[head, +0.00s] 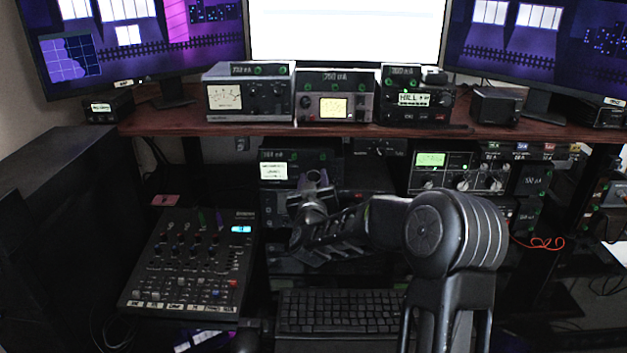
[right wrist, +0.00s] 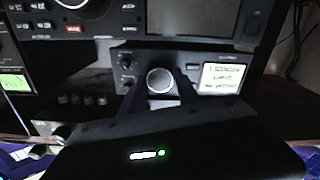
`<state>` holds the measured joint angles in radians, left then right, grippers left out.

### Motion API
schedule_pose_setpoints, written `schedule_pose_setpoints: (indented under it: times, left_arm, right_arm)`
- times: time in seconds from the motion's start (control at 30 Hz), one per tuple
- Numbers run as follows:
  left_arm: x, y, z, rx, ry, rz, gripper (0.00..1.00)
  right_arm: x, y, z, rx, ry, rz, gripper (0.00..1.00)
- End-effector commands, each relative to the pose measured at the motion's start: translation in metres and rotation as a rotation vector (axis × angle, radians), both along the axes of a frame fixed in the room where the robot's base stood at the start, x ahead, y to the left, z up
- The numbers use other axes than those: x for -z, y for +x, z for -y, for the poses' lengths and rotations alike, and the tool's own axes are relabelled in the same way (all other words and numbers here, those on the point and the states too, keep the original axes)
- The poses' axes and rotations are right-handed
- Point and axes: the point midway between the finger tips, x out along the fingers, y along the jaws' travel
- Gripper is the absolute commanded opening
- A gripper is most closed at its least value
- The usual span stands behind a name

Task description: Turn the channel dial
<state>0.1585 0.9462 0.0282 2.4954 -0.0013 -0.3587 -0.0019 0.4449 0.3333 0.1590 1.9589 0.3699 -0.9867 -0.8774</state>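A round silver-faced dial (right wrist: 160,80) shows on the front of a dark radio in the right wrist view, where the radio appears upside down. The dial carries no label I can read, so I cannot be sure it is the channel dial. My right gripper (right wrist: 160,84) has one finger on each side of it; I cannot tell whether they touch it. In the head view my right gripper (head: 318,183) is in front of the radio (head: 273,170) with a lit white screen, and the dial is hidden. My left gripper is not in view.
A small knob (right wrist: 126,62) sits beside the dial. A mixer (head: 190,265) lies at the left and a keyboard (head: 340,312) below my right arm. A radio with a green screen (head: 430,160) stands to the right. Several devices line the wooden shelf (head: 220,128) above.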

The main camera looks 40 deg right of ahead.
Motion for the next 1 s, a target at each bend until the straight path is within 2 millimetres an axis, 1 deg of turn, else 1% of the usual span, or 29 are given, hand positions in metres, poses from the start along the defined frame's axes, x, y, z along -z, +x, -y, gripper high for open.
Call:
schedule_pose_setpoints:
  times: [0.03,0.07,0.4,0.73,0.87,1.0]
  left_arm:
    - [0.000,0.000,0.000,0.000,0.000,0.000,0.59]
    - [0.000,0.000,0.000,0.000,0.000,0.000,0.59]
    - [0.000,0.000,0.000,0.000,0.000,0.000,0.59]
    - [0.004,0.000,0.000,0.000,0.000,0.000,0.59]
    - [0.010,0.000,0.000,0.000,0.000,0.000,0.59]
    - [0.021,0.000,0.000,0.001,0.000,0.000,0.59]
  right_arm:
    - [0.000,0.000,0.000,0.000,0.000,0.000,0.31]
    - [0.000,0.000,0.000,0.000,0.000,0.000,0.28]
    - [0.000,0.000,0.000,0.000,0.000,0.000,0.01]
    - [0.001,0.000,0.000,0.000,0.015,0.013,0.00]
    - [0.002,0.000,0.000,0.000,0.045,0.035,0.00]
    - [0.003,0.000,0.000,0.000,0.098,0.077,0.00]
